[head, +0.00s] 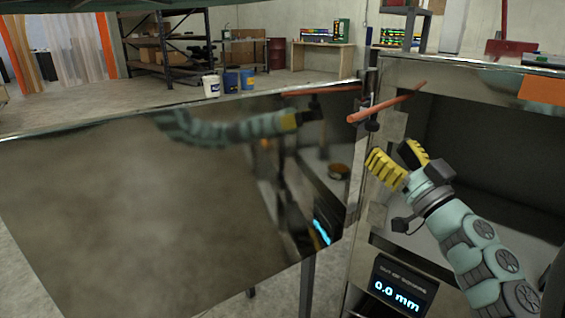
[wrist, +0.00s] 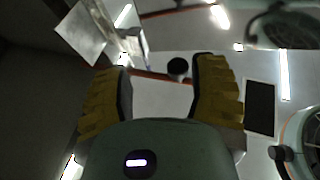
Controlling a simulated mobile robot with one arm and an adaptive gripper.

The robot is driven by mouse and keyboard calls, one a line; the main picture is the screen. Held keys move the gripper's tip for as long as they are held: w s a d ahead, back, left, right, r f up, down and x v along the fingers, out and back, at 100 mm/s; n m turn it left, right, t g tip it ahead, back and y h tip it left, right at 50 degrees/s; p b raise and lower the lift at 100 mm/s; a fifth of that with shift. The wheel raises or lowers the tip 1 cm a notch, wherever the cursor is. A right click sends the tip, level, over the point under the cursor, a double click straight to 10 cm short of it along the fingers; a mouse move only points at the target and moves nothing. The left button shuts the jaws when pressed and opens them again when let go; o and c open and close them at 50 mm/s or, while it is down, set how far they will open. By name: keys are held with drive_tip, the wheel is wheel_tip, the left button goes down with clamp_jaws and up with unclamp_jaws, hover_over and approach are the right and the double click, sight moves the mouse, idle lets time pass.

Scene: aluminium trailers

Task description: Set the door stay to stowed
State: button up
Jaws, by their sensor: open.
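The door stay (head: 388,102) is an orange-red rod at the upper edge of the trailer opening, sloping up to the right from a dark mount by the frame post. The polished door (head: 150,200) stands swung out to the left and mirrors the rod and my arm. My gripper (head: 399,160) is open and empty, below the rod and in front of the opening. In the wrist view, a reddish rod (wrist: 150,74) and a dark round knob (wrist: 178,68) show between the spread yellow fingers. I cannot tell how far beyond the fingertips they are.
A display (head: 398,288) reading 0.0 mm sits on the trailer below the opening. The dark compartment (head: 470,130) lies behind my gripper, with an orange panel (head: 541,88) at upper right. Shelves, buckets (head: 231,82) and a bench (head: 323,50) stand far behind the door.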

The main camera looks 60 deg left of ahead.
drive_tip(key=w+d+f+p, duration=0.1)
drive_tip(key=d+f, duration=0.2)
drive_tip(key=d, duration=0.4)
drive_tip(key=shift+d, duration=0.2)
idle(0.5)
drive_tip(key=shift+w+p, duration=0.1)
drive_tip(key=shift+p, duration=0.45)
drive_tip(key=shift+o, duration=0.3)
